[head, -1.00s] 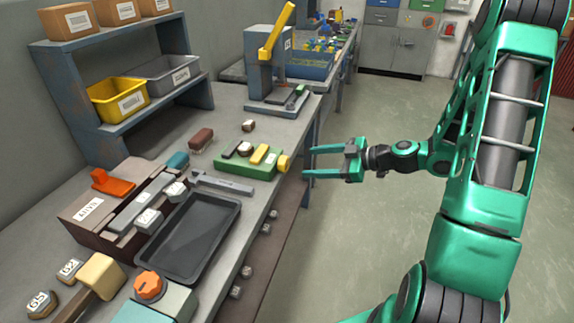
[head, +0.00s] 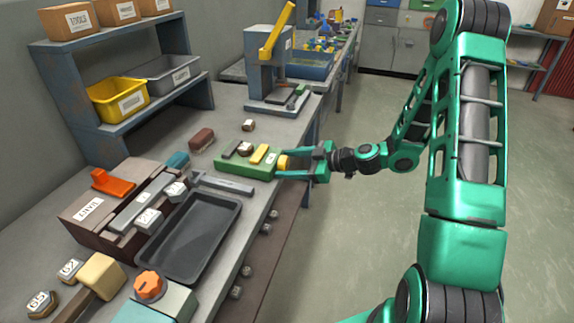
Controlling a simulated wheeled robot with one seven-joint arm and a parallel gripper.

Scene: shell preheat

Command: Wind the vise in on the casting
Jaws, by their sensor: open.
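The green vise (head: 245,171) sits on the bench near its right edge. A small pale-topped piece, seemingly the casting (head: 244,149), is on it between a dark jaw (head: 230,149) and a yellow bar (head: 259,153). I cannot tell whether the jaws touch it. The vise's yellow knob (head: 283,162) sticks out at the right end. My gripper (head: 281,163) is open, with its green fingers on either side of the knob. Whether the fingers touch the knob is too small to tell.
A grey bar tool (head: 222,183) and black tray (head: 190,238) lie in front of the vise. A brown block (head: 201,138) and small tagged piece (head: 248,125) lie behind it. A blue press (head: 265,65) stands farther back. The floor right of the bench is clear.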

